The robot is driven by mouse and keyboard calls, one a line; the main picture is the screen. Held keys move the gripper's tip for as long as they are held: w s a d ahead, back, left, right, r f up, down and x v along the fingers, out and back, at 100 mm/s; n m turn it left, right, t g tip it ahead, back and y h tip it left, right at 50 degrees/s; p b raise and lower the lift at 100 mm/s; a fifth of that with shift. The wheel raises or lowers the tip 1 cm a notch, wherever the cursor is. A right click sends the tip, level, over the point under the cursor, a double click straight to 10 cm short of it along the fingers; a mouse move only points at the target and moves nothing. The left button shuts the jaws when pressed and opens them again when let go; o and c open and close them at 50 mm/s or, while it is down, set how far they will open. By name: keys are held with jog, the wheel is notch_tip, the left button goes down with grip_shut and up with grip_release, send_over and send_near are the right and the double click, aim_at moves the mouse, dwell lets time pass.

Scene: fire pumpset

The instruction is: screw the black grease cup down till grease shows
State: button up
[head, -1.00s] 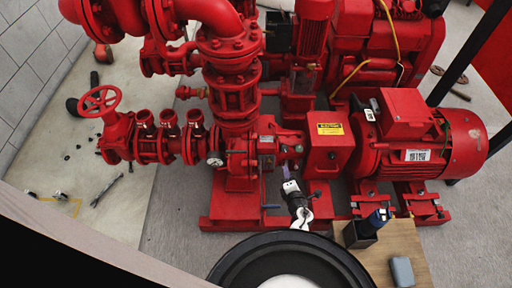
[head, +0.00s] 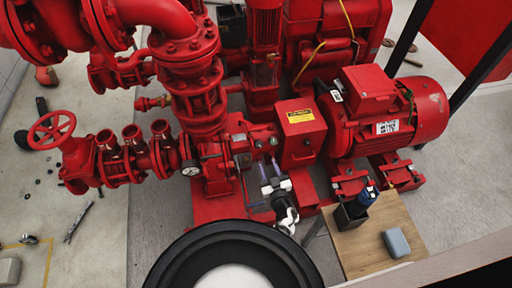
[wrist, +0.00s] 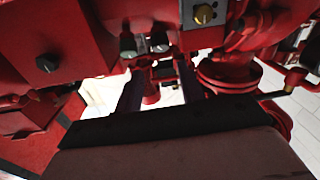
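A small black cup, which looks like the grease cup (wrist: 159,42), sits on the red pump's bearing housing in the wrist view. A grey-green cup (wrist: 128,45) is just beside it. In the head view both are tiny, between the pump casing and the labelled red box. My gripper (head: 268,164) is below and in front of them. In the wrist view my gripper (wrist: 158,70) is open, with two dark fingers apart and nothing seen between them. The black cup appears just beyond the fingertips, roughly in line with the gap. I see no grease.
The red box (head: 300,131) with a yellow label stands close to the right of my gripper. A pressure gauge (head: 190,169) is to its left. A wooden table (head: 352,256) at the front right bears a dark holder with a blue item and a grey-blue block (head: 396,242).

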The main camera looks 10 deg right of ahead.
jog(key=w+b, duration=0.1)
jog(key=w, duration=0.2)
jog(key=w+b, duration=0.2)
jog(key=w, duration=0.1)
jog(key=w+a+b, duration=0.1)
jog(key=w, duration=0.3)
jog(key=shift+f, duration=0.15)
jog(key=shift+w+b, duration=0.35)
jog(key=shift+w, duration=0.2)
jog(key=c, duration=0.7)
jog(key=shift+a+m+h, duration=0.15)
jog(key=shift+m+h, duration=0.95)
jog(key=shift+m, duration=0.2)
jog(key=shift+m+h+b, duration=0.75)
jog(key=shift+m+h, duration=0.05)
jog(key=shift+m, duration=0.2)
jog(key=shift+m+g+h+b, duration=0.3)
jog(key=shift+m+h+b, duration=0.1)
jog(key=shift+m+b, duration=0.25)
